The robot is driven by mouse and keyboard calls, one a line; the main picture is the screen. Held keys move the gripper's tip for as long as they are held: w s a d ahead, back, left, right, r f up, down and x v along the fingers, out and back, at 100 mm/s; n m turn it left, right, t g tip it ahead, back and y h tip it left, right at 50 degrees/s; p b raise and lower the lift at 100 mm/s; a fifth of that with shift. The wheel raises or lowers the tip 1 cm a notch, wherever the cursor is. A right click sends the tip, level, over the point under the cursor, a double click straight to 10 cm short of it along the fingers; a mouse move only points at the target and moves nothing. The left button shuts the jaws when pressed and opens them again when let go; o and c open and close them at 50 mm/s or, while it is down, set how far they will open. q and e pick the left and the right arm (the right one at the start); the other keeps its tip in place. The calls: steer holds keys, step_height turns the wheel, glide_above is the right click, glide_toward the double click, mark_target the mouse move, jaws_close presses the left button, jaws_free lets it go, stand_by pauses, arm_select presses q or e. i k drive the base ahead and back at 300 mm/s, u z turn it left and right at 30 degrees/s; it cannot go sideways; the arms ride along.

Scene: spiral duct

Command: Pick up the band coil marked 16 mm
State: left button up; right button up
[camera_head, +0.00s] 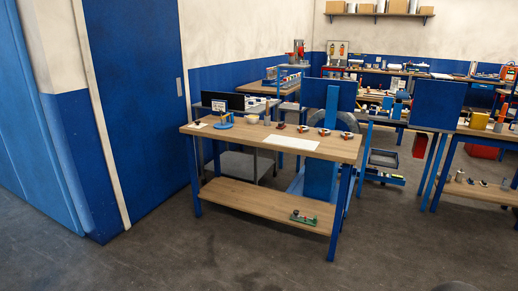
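On the wooden workbench (232,136) a row of small round items stands toward the right rear: one item (303,128), a second (324,132) and a third (346,136), with whitish and orange-brown parts. They may be band coils, but they are too small to tell. No 16 mm marking can be read on anything. Neither of my grippers is in view.
The bench also holds a blue stand with a small sign (222,120) and a white sheet (290,142). Its lower shelf (250,198) carries a green-and-red item (303,217). Other benches stand behind and right. The grey floor (150,255) in front is clear.

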mark_target(351, 136)
steer(key=u, duration=0.1)
steer(key=i, duration=1.55)
steer(key=z, duration=0.3)
steer(key=i, duration=1.45)
steer(key=z, duration=0.7)
steer(key=i, duration=0.4)
